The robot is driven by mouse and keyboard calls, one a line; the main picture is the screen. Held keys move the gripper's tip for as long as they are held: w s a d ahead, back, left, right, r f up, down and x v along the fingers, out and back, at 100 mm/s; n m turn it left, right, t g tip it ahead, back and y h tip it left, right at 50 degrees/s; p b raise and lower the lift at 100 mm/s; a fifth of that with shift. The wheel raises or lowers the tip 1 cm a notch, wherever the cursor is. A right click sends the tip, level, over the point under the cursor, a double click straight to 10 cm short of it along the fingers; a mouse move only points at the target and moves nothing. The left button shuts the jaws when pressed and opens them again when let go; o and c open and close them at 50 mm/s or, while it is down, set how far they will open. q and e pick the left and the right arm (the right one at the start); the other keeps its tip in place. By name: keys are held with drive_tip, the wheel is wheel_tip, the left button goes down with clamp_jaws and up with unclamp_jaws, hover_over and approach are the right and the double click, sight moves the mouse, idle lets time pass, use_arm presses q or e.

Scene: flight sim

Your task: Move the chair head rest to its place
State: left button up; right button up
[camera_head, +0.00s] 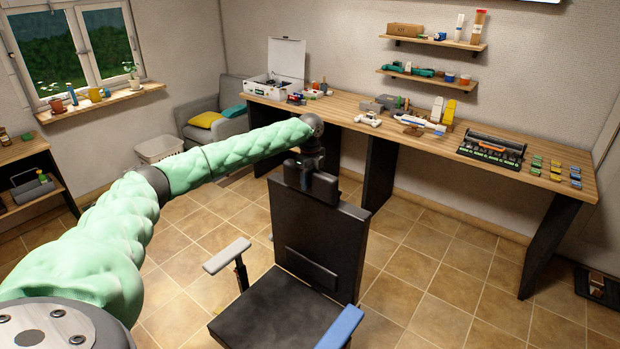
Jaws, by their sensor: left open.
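A black office chair (325,240) stands on the tiled floor in the lower middle, with its tall backrest upright. A small dark block that looks like the head rest (322,186) is at the top edge of the backrest. My left arm reaches in from the left, and my dark left gripper (312,168) points down right at this block. The gripper is open, but its fingers are dark against the dark block, so I cannot tell whether they touch it or straddle it. My right gripper is out of view.
A long wooden desk (400,140) with several items runs along the back wall behind the chair. The chair has a white armrest (227,255) and a blue armrest (341,327). A grey sofa (215,125) and white basket (158,149) stand behind my arm.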

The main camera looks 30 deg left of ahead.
use_arm(q)
drive_tip(key=shift+f, duration=0.5)
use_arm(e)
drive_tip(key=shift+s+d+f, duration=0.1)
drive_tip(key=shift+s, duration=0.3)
use_arm(q)
clamp_jaws()
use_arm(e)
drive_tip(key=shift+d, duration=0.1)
